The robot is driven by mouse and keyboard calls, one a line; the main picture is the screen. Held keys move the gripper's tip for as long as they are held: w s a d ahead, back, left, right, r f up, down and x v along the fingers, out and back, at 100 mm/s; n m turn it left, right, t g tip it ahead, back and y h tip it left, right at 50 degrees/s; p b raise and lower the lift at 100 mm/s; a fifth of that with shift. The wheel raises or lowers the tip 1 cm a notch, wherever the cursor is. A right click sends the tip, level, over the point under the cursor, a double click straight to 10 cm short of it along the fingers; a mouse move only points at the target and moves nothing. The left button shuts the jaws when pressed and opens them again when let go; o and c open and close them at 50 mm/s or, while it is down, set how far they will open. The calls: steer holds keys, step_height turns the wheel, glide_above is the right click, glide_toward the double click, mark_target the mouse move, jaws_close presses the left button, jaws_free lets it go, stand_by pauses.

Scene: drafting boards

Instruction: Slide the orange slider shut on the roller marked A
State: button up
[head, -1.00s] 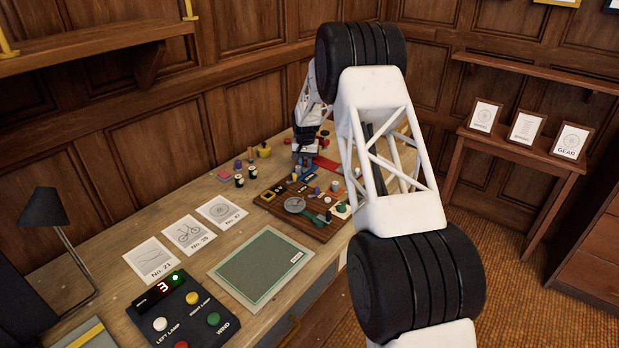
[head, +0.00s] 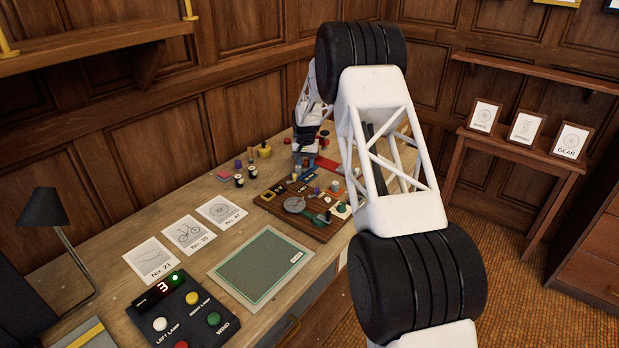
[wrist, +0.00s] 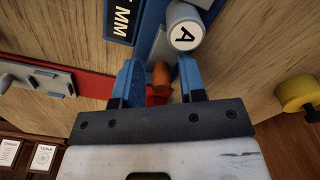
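In the wrist view the roller marked A (wrist: 184,32) is a pale cylinder with a black A on its white end face, just beyond my right fingertip. The orange slider (wrist: 161,73) is a small orange piece below and left of the roller, showing in the gap between my fingers. My gripper (wrist: 162,62) has two blue fingers set apart, with the slider between them and no clear grip on it. In the head view my gripper (head: 303,160) is low over the far end of the desk; the slider and roller cannot be made out there.
A dark blue plate lettered MM (wrist: 118,18) lies left of the roller. A red strip (wrist: 90,86) with grey parts runs behind the left finger. A yellow round object (wrist: 297,93) is at the right. A wooden board (head: 325,233) with several fittings lies nearer on the desk.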

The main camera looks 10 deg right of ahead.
steer(key=shift+w+r, duration=0.1)
steer(key=shift+r, duration=3.15)
steer(key=shift+s+r, duration=0.3)
steer(key=shift+r, duration=0.1)
steer(key=s+d+r, duration=0.2)
steer(key=s+r, duration=0.6)
steer(key=s, duration=0.3)
steer(key=s+d+r+n+t, duration=0.1)
steer(key=s+r, duration=0.7)
steer(key=s, duration=0.4)
steer(key=s+d+r, duration=0.2)
steer(key=s+r, duration=0.7)
steer(key=s, duration=0.2)
steer(key=s+d+f+n, duration=0.1)
steer(key=s, duration=1.8)
steer(key=s+f+t, duration=0.1)
steer(key=s+f, duration=0.1)
steer(key=s, duration=1.7)
steer(key=shift+s+d+n+t, duration=0.25)
steer(key=shift+d+n+t, duration=0.05)
steer(key=shift+d+n, duration=0.1)
